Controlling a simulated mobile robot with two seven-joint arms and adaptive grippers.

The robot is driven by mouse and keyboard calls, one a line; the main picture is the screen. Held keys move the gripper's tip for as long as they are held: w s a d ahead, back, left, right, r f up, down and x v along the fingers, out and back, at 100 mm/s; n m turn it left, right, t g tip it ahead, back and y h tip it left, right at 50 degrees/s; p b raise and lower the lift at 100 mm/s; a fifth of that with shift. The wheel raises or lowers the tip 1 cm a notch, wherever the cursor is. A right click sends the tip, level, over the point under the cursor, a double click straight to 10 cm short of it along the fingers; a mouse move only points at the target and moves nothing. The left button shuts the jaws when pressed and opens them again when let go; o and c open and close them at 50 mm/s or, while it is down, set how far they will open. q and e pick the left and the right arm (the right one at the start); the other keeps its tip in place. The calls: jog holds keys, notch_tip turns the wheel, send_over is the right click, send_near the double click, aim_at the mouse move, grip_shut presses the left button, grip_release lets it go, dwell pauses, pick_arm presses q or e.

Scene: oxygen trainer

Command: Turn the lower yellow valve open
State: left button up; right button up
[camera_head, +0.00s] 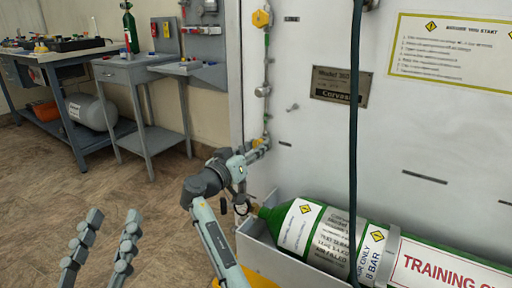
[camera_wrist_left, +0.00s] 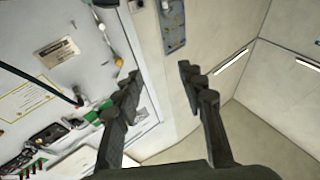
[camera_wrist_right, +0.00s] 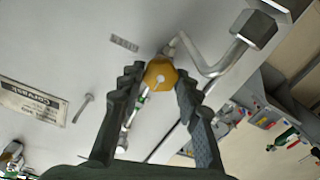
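The lower yellow valve (camera_head: 258,142) is on a pipe at the left side of the white panel. My right gripper (camera_head: 262,146) is at this valve. In the right wrist view, the yellow knob (camera_wrist_right: 160,75) sits between the two fingertips, which appear to touch it on both sides. The wrist and fingers partly hide the valve in the head view. My left gripper (camera_head: 106,240) is open and empty, low at the left of the head view, away from the panel. Its spread fingers also show in the left wrist view (camera_wrist_left: 160,72).
An upper yellow valve (camera_head: 261,18) is higher on the pipe. A green cylinder (camera_head: 305,226) lies in a grey tray below my right gripper. A dark hose (camera_head: 354,120) hangs before the panel. Grey workbenches (camera_head: 135,70) stand at the back left; the floor before them is clear.

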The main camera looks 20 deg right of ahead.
jog(key=c, duration=0.4)
jog(key=shift+o, duration=0.2)
jog(key=n+p, duration=0.1)
jog(key=n, duration=0.5)
jog(key=shift+p, duration=0.35)
pick_arm(q)
jog(key=w+a+f+g+y, duration=0.2)
jog(key=a+f+g, duration=0.1)
jog(key=f, duration=0.6)
jog(key=shift+a+g+y, duration=0.15)
jog(key=shift+g+y, duration=0.25)
jog(key=shift+g, duration=0.3)
pick_arm(e)
jog(key=shift+f+n, duration=0.1)
jog(key=shift+n, duration=0.5)
pick_arm(q)
jog(key=shift+f, duration=0.1)
pick_arm(e)
jog(key=o, duration=1.2)
jog(key=shift+c, duration=0.2)
